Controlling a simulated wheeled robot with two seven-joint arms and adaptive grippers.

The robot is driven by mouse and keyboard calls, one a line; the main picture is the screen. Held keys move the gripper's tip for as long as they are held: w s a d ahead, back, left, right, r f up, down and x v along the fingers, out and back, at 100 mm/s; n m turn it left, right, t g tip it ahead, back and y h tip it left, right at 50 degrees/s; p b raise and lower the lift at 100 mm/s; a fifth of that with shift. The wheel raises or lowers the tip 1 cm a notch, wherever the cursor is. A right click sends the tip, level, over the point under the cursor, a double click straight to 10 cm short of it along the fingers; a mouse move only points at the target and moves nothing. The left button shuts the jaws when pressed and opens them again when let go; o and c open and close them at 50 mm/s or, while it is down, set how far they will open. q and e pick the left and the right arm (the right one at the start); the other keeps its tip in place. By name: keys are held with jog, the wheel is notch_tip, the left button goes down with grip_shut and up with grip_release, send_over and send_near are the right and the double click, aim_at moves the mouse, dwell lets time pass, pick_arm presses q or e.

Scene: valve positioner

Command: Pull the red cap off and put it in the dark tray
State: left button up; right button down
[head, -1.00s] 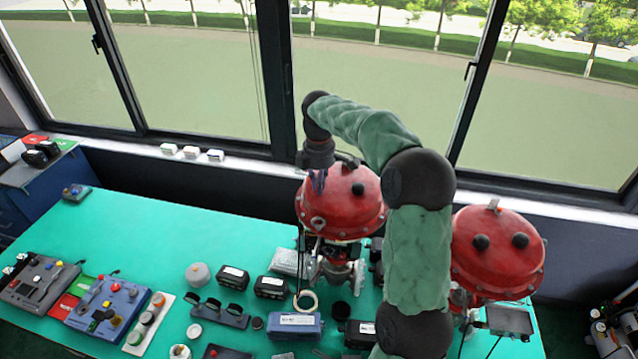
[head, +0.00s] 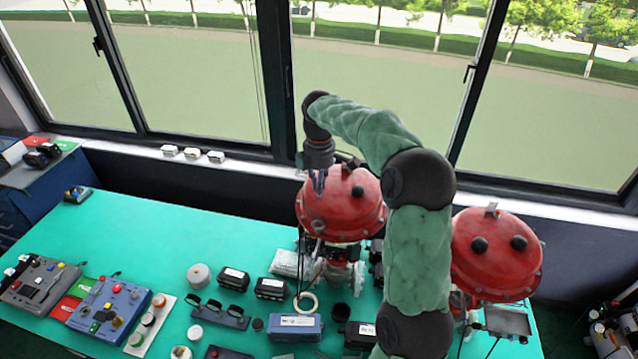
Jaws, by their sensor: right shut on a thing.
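My right gripper (head: 319,184) hangs from the bent green arm in front of the left red domed actuator (head: 345,208). Its fingers are small here and closed together on something. The red cap cannot be made out apart from the red dome behind the fingers. A shallow dark-rimmed tray (head: 508,333) sits at the right end of the green bench, in front of the right red actuator (head: 493,262). No item shows in it. My left gripper is out of view.
The green bench (head: 130,222) holds control boxes (head: 105,305) at the left. Black blocks (head: 271,288), a blue-grey box (head: 295,327), a ring (head: 306,302) and small parts crowd its middle front. The back left is mostly clear. Windows stand behind.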

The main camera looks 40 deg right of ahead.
jog(key=shift+r+p, duration=0.5)
jog(key=shift+r, duration=0.05)
dwell(0.5)
jog(key=shift+r+p, duration=1.75)
jog(key=shift+r, duration=0.2)
jog(key=shift+f, duration=0.15)
